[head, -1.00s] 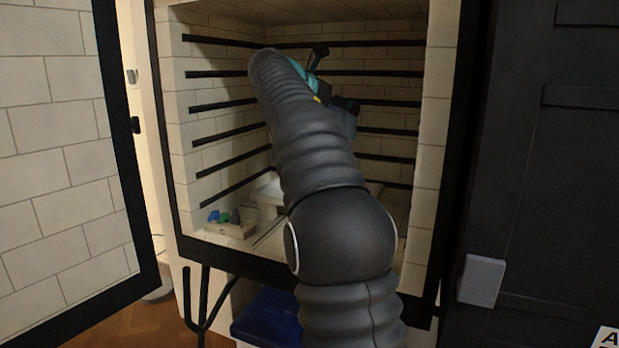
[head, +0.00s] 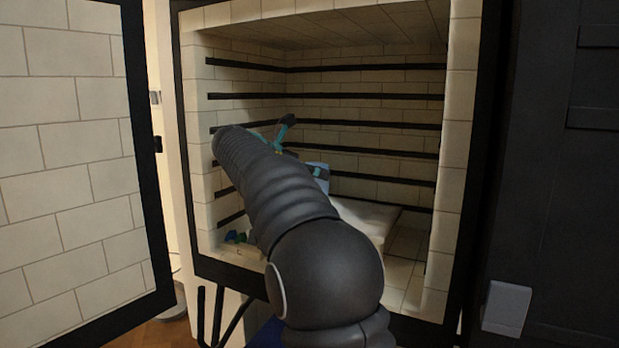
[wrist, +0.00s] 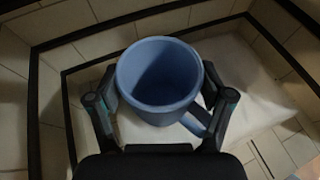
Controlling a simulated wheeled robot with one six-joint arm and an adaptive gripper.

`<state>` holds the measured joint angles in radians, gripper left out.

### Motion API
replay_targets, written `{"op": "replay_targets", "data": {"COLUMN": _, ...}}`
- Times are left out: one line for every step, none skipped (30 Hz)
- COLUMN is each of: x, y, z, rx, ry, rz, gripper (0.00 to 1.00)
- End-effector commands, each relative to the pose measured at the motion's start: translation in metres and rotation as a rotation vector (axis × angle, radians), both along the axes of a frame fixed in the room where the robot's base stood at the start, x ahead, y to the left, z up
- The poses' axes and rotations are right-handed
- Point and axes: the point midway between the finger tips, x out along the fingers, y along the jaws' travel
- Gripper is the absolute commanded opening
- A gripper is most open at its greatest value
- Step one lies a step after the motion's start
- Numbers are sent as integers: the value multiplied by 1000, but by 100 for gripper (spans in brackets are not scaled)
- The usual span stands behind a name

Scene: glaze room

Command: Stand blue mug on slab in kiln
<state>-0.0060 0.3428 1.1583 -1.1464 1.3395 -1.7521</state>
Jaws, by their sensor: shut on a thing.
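The blue mug (wrist: 160,82) is upright between the fingers of my gripper (wrist: 160,100) in the wrist view, its handle toward the lower right. My gripper is shut on it. In the head view a light blue part of the mug (head: 319,176) shows beyond my arm, which hides most of the gripper. The pale slab (head: 378,216) lies low inside the kiln (head: 462,120). It also shows behind and below the mug in the wrist view (wrist: 255,103). I cannot tell whether the mug touches the slab.
The kiln door (head: 80,170) stands open at the left. Dark rods (head: 370,122) run along the kiln's inner walls. The slab's right part looks bare.

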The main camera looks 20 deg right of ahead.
Motion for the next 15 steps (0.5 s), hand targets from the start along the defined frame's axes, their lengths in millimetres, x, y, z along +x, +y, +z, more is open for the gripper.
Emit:
{"op": "replay_targets", "data": {"x": -1, "y": 0, "z": -5, "rx": -1, "ry": 0, "rz": 0, "gripper": 33}}
{"op": "replay_targets", "data": {"x": -1, "y": 0, "z": -6, "rx": -1, "ry": 0, "rz": 0, "gripper": 33}}
{"op": "replay_targets", "data": {"x": -1, "y": 0, "z": -7, "rx": -1, "ry": -1, "rz": 0, "gripper": 33}}
{"op": "replay_targets", "data": {"x": -1, "y": 0, "z": -8, "rx": -2, "ry": -1, "rz": 0, "gripper": 33}}
{"op": "replay_targets", "data": {"x": -1, "y": 0, "z": -7, "rx": -2, "ry": -1, "rz": 0, "gripper": 33}}
{"op": "replay_targets", "data": {"x": -1, "y": 0, "z": -7, "rx": -2, "ry": -1, "rz": 0, "gripper": 33}}
{"op": "replay_targets", "data": {"x": -1, "y": 0, "z": -7, "rx": -2, "ry": -2, "rz": 1, "gripper": 33}}
{"op": "replay_targets", "data": {"x": -1, "y": 0, "z": -7, "rx": -2, "ry": -2, "rz": 1, "gripper": 33}}
{"op": "replay_targets", "data": {"x": -1, "y": 0, "z": -7, "rx": -2, "ry": -2, "rz": 1, "gripper": 33}}
{"op": "replay_targets", "data": {"x": -1, "y": 0, "z": -7, "rx": -2, "ry": -2, "rz": 1, "gripper": 33}}
{"op": "replay_targets", "data": {"x": -1, "y": 0, "z": -7, "rx": -2, "ry": -2, "rz": 1, "gripper": 33}}
{"op": "replay_targets", "data": {"x": -1, "y": 0, "z": -8, "rx": -2, "ry": -1, "rz": 0, "gripper": 33}}
{"op": "replay_targets", "data": {"x": 0, "y": 0, "z": -9, "rx": -1, "ry": -1, "rz": 0, "gripper": 33}}
{"op": "replay_targets", "data": {"x": 0, "y": 0, "z": -10, "rx": -1, "ry": -1, "rz": 0, "gripper": 33}}
{"op": "replay_targets", "data": {"x": 0, "y": 0, "z": -10, "rx": -1, "ry": -1, "rz": 0, "gripper": 85}}
